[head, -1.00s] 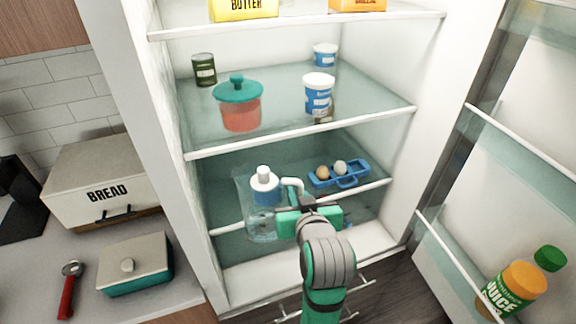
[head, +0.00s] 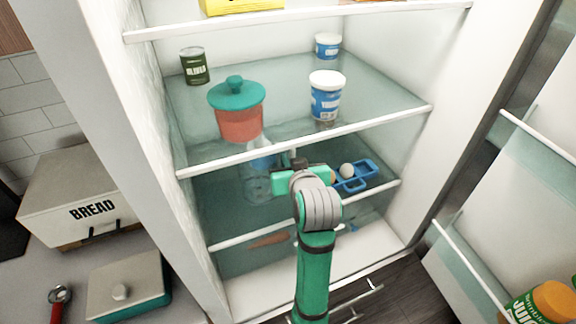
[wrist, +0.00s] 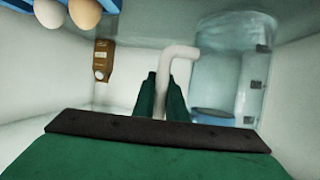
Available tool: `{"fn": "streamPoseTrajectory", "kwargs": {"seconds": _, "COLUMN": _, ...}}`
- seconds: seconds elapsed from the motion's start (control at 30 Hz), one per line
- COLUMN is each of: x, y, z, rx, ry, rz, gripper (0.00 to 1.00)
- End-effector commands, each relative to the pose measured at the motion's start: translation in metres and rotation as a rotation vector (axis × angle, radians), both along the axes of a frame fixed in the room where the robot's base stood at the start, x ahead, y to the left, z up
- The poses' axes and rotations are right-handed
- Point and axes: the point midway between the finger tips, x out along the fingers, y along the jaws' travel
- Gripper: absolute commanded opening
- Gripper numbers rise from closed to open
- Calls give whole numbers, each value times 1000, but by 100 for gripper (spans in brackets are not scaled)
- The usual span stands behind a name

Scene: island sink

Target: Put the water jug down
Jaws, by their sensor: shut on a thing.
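The water jug (head: 256,183) is a clear bottle with a blue band and a white handle. In the head view it is inside the open fridge, in the space under the middle glass shelf, and its top is seen through that shelf. My gripper (head: 288,166) is right of the jug. In the wrist view the jug (wrist: 225,65) is on the right, and my gripper (wrist: 161,98) is shut on its white handle (wrist: 180,52). The arm hides part of the jug's side. I cannot tell whether its base touches the lower shelf (head: 225,243).
A blue egg tray (head: 358,177) with eggs is right of my gripper. The middle shelf above holds a red pot with a teal lid (head: 238,122), a yogurt tub (head: 326,97) and a green can (head: 194,66). The open door with a juice bottle (head: 545,304) is at right.

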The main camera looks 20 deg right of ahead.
Motion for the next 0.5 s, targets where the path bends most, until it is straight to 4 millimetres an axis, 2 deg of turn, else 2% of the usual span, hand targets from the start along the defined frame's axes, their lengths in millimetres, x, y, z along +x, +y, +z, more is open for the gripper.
{"fn": "streamPoseTrajectory", "kwargs": {"seconds": 0.23, "x": -1, "y": -1, "z": -29, "rx": 2, "ry": 1, "rz": -3, "gripper": 0}}
{"fn": "streamPoseTrajectory", "kwargs": {"seconds": 0.5, "x": -1, "y": -3, "z": -31, "rx": 1, "ry": -2, "rz": -6, "gripper": 0}}
